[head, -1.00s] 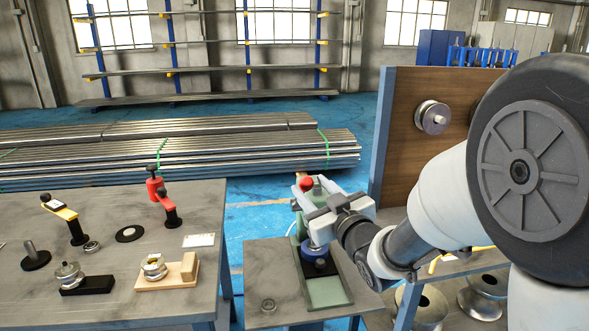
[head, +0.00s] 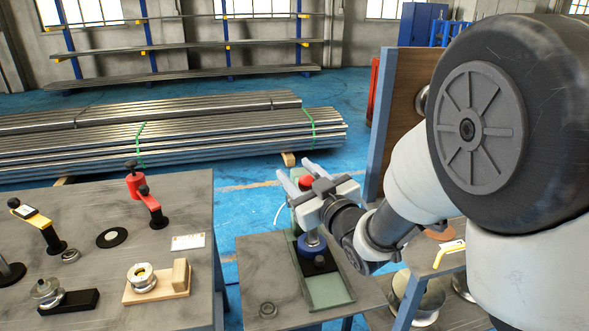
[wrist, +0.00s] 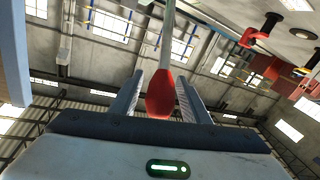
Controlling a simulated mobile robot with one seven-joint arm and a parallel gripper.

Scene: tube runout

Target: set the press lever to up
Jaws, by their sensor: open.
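The press (head: 322,288) stands on a small grey table, with a green base and a blue round part (head: 311,245) low at its front. Its lever ends in a red knob (head: 306,181), partly hidden by my gripper in the head view. My gripper (head: 295,170) is at the top of the press, its fingers pointing away and upward around the knob. In the wrist view, the red knob (wrist: 160,97) and its pale rod (wrist: 168,40) lie between the two open fingers of my gripper (wrist: 160,80). I cannot tell whether either finger touches the knob.
A larger grey bench (head: 185,220) on the left carries a red lever fixture (head: 147,197), a yellow-topped lever (head: 33,214) and a wooden block fixture (head: 160,283). A wooden panel (head: 400,120) with a blue edge stands to the right. Metal tubes (head: 170,130) lie behind.

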